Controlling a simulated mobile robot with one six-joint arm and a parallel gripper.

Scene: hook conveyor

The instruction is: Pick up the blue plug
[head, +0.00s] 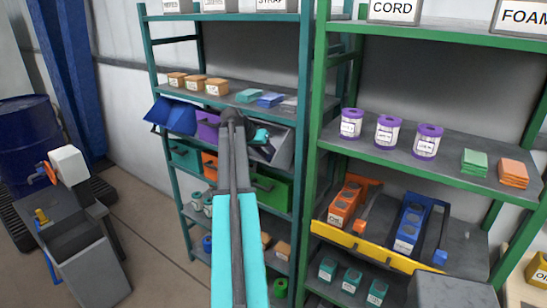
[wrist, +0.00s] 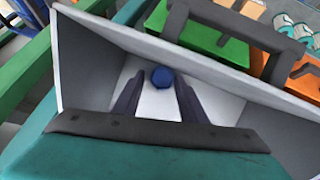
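The blue plug (wrist: 162,77) is a small dark blue round piece on the pale floor of a grey bin (wrist: 235,105). In the head view this bin (head: 284,150) is tilted forward on the teal rack, and the plug is hidden there. My gripper (wrist: 161,75) reaches into the bin with its two dark fingers apart. The plug shows between the fingertips, with a gap on its left and a narrower one on its right. I cannot tell whether the tips are level with it or short of it. In the head view my gripper (head: 262,138) is partly hidden by the bin.
Green (head: 272,188) and orange (head: 209,164) bins sit below. The green rack post (head: 317,120) is close on the right. The bin walls surround my fingers closely.

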